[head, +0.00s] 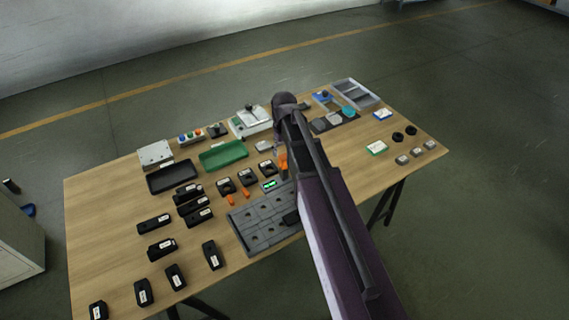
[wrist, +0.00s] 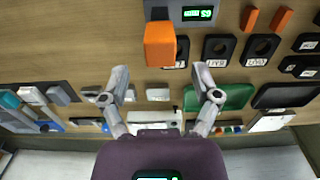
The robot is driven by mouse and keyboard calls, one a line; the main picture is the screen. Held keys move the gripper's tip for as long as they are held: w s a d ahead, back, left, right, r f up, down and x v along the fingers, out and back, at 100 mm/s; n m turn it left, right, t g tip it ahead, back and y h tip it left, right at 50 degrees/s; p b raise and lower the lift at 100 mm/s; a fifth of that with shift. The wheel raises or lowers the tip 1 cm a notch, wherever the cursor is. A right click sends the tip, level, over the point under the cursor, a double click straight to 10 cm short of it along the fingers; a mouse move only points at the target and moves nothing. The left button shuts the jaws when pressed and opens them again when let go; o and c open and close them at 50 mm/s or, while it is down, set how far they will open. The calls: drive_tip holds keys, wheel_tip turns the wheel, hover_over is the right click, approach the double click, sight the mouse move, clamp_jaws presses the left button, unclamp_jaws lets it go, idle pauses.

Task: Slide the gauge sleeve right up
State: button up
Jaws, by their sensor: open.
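An orange block (wrist: 160,46), which I take to be the gauge sleeve, sits on a dark upright part beside a grey body with a lit green display (wrist: 197,13). In the head view the orange block (head: 283,161) is partly hidden by my arm, and the green display (head: 269,184) shows just left of it. My gripper (wrist: 160,76) is open and empty. Its two fingers are wide apart, and the orange block appears just beyond the fingertips, roughly centred between them. I see no contact. In the head view my arm hides most of the gripper.
Black labelled blocks with holes (wrist: 262,48) and small orange pieces (wrist: 282,18) lie near the gauge. A grey slotted plate (head: 262,222), a green tray (head: 223,154) and a black tray (head: 172,178) lie on the wooden table (head: 110,205).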

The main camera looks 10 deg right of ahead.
sight(284, 156)
drive_tip(key=shift+f+b, duration=2.15)
drive_tip(key=shift+f, duration=0.3)
clamp_jaws()
